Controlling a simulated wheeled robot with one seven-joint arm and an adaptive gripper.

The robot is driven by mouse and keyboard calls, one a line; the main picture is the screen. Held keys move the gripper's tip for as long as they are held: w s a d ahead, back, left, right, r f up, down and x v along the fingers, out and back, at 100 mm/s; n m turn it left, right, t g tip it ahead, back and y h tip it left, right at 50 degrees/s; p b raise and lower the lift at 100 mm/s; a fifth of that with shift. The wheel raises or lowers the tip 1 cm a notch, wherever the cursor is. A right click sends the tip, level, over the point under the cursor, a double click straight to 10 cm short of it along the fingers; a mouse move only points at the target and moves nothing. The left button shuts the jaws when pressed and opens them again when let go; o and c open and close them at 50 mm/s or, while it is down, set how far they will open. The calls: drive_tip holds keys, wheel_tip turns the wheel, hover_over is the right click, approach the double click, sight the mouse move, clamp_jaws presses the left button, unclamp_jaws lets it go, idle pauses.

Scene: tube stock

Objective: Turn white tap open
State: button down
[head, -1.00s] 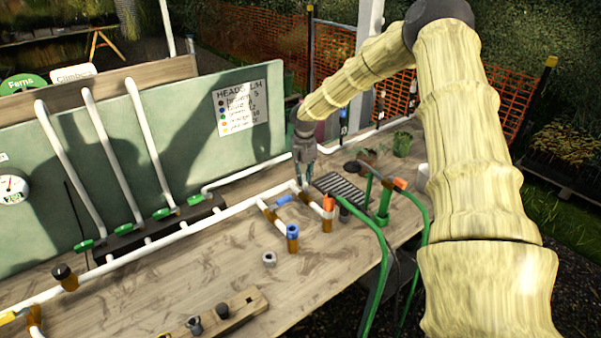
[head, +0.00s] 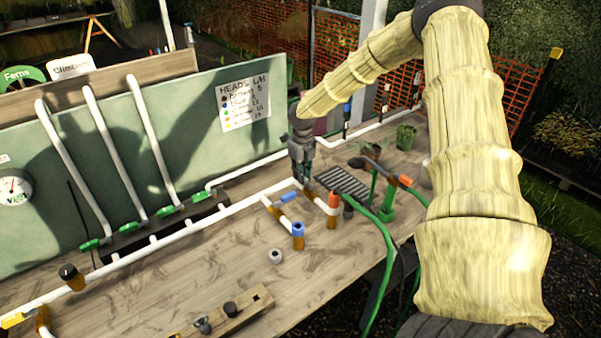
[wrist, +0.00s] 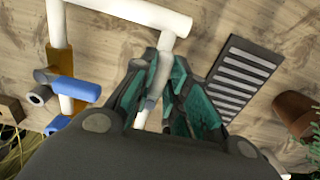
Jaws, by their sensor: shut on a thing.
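My gripper (head: 304,184) points down at the far right corner of the white pipework on the bench. In the wrist view its teal-lined fingers (wrist: 164,82) sit on both sides of a white pipe (wrist: 166,58), closed around a part at its lower end. That part is the white tap, mostly hidden by the fingers; a small grey-blue piece (wrist: 152,102) shows between them. I cannot tell the tap's angle. A blue-handled tap (head: 291,197) is on the neighbouring branch, and it also shows in the wrist view (wrist: 78,88).
A dark slotted grate (head: 343,185) lies just right of my gripper. An orange-topped stub (head: 333,203) and a blue-topped stub (head: 298,236) stand in front. Green hoses (head: 385,262) cross the bench's right edge. A wooden block (head: 226,318) lies at the front.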

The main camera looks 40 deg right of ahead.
drive_tip(key=c, duration=1.4)
unclamp_jaws()
drive_tip(key=shift+f, duration=0.1)
wheel_tip(320, 180, up, 12)
